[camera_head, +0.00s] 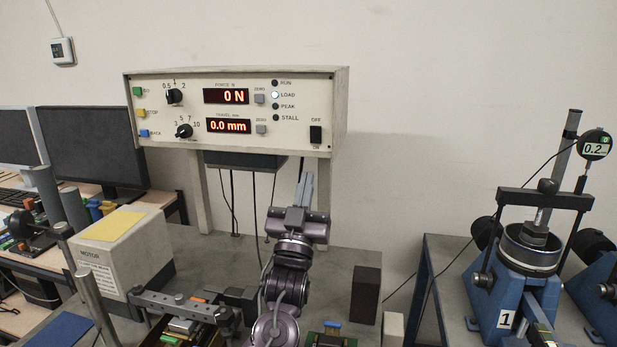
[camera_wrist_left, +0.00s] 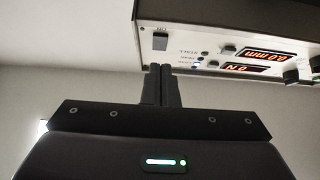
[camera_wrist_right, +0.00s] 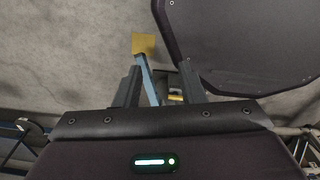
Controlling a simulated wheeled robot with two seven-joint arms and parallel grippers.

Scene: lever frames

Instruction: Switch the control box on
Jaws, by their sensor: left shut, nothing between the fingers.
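The control box (camera_head: 290,95) is a cream panel on posts, with red displays reading 0 N and 0.0 mm. Its black rocker switch (camera_head: 316,134), at the panel's lower right, has OFF above it and ON below it. The rocker's position is too small to tell. My left gripper (camera_head: 306,180) is shut and empty, pointing up from below the switch. In the left wrist view its fingertips (camera_wrist_left: 161,68) show just short of the switch (camera_wrist_left: 160,41), with a small gap in the picture. My right gripper (camera_wrist_right: 158,80) is open and shows only in the right wrist view.
A motor box (camera_head: 125,262) stands on the bench at left. A dark block (camera_head: 366,295) stands right of my left arm. A blue test rig (camera_head: 525,270) with a dial gauge (camera_head: 596,145) is at right. Cables hang below the box.

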